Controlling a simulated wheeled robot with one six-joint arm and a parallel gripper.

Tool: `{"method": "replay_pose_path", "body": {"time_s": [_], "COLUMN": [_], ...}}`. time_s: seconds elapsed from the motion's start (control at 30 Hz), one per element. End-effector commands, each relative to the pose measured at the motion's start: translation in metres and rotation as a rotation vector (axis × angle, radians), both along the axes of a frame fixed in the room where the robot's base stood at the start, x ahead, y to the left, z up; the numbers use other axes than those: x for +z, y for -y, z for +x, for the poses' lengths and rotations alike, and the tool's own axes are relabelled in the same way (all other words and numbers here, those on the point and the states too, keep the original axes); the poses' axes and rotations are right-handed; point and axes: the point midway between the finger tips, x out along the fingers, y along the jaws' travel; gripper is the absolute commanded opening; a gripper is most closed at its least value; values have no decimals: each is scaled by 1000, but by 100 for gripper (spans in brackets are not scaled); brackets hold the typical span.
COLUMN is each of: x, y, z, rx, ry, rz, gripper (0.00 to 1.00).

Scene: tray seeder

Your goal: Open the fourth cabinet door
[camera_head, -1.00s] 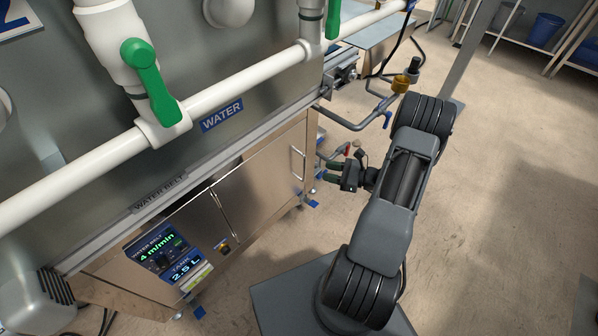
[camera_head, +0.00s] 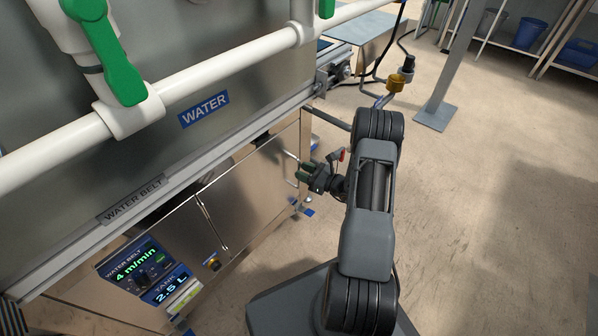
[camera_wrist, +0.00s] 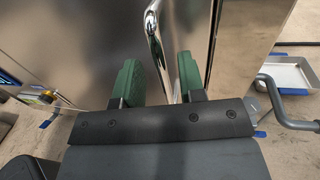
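A shiny steel cabinet door (camera_head: 255,172) is at the right end of the machine's lower cabinet and looks shut. It also fills the upper middle of the wrist view (camera_wrist: 100,35). Its vertical bar handle (camera_wrist: 155,42) is near its right edge. My gripper (camera_head: 304,170) is at that handle. In the wrist view its two green fingers (camera_wrist: 157,78) are open, one on each side of the handle's lower part. I see a gap between the bar and each finger. The head view hides the lower handle behind the fingers.
Another steel door (camera_head: 180,235) with its own handle is to the left. The control panel (camera_head: 145,268) is further left. In the wrist view a metal tray (camera_wrist: 285,73) and a grey pipe (camera_wrist: 275,105) stand right of the cabinet. Open floor lies to the right.

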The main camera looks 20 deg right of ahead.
Motion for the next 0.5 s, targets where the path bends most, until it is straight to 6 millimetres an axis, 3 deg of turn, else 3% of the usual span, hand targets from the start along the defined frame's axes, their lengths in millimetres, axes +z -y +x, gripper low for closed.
{"method": "replay_pose_path", "body": {"time_s": [0.2,0.5], "x": [-1,0], "y": [-9,-12], "z": [15,19], "rx": [0,-2], "ry": [0,0], "rz": [-2,-1], "gripper": [37,37]}}
